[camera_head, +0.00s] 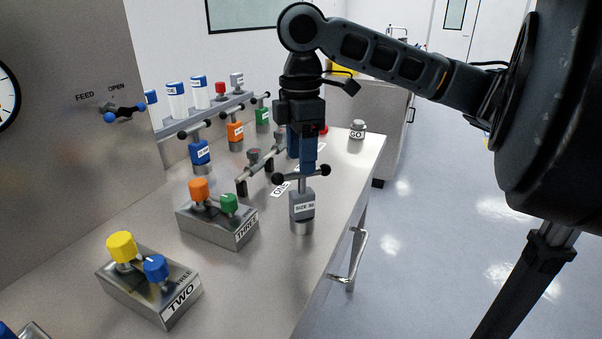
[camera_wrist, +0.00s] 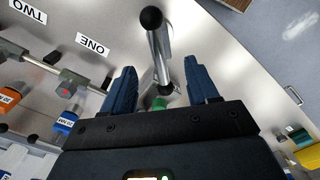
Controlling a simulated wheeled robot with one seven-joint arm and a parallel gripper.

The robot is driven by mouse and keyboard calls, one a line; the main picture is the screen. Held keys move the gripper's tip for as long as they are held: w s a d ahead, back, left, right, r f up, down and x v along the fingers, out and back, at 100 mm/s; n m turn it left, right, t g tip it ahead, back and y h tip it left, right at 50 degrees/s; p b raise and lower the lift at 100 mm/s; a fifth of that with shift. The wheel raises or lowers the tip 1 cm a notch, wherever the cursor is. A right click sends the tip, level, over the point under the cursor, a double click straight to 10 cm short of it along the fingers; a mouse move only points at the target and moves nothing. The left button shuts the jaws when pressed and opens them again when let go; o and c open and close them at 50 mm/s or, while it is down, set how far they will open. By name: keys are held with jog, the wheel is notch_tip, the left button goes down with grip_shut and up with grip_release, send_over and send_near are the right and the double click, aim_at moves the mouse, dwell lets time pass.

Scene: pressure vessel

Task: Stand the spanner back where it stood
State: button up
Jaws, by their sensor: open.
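A grey spanner (camera_head: 302,204) labelled SIZE 30 stands upright on the steel bench top. It has a crossbar with black ball ends on top and a round socket at its foot. My gripper (camera_head: 308,167) points down over it, with the fingertips at the height of the crossbar. In the wrist view the crossbar (camera_wrist: 159,55) runs between the two open blue fingers (camera_wrist: 160,82), apart from both. The spanner's body is largely hidden there.
Block THREE (camera_head: 218,226) and block TWO (camera_head: 148,281) stand left of the spanner. Blue (camera_head: 200,152), orange (camera_head: 236,131) and green (camera_head: 263,116) tools stand behind, near a rack (camera_head: 212,112). A rail handle (camera_head: 352,258) juts from the bench's right edge. Open bench lies in front.

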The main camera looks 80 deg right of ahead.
jog(key=shift+r, duration=2.7)
